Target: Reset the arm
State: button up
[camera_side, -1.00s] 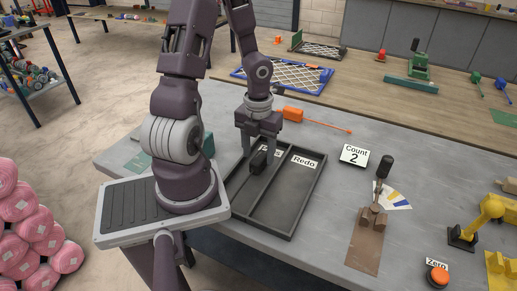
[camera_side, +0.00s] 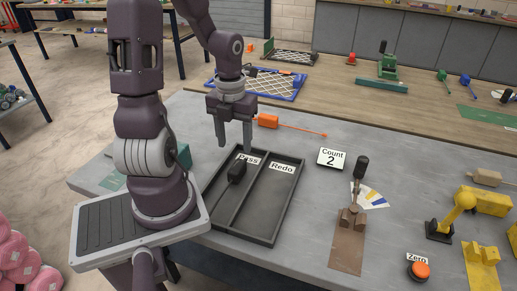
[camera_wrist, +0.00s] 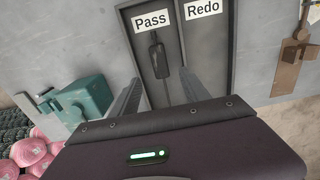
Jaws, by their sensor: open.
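My gripper (camera_side: 233,146) is open and empty above the left part of a dark two-compartment tray (camera_side: 262,216). In the wrist view its two fingers (camera_wrist: 158,92) stand apart over the tray. A small black object with a thin tail (camera_side: 237,171) lies in the left compartment, marked Pass, below the fingers and apart from them. It also shows in the wrist view (camera_wrist: 158,58), just under the Pass label. The right compartment, marked Redo, looks empty.
A Count 2 sign (camera_side: 331,157) and a black-handled lever on a brown base (camera_side: 352,219) stand right of the tray. An orange tool (camera_side: 268,121) lies behind it. A teal block (camera_wrist: 88,98) is to the left. An orange Zero button (camera_side: 421,271) is at front right.

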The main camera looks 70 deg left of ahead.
jog(key=s+d+r+n+t, duration=0.2)
jog(key=d+r+n, duration=0.6)
jog(key=n, duration=0.5)
jog(key=s+d+r+n+t, duration=0.3)
jog(key=d+r+n, duration=0.5)
jog(key=n, duration=0.6)
jog(key=shift+d+r+t, duration=0.25)
jog(key=shift+d+t, duration=0.05)
jog(key=shift+d, duration=0.4)
jog(key=shift+w, duration=0.1)
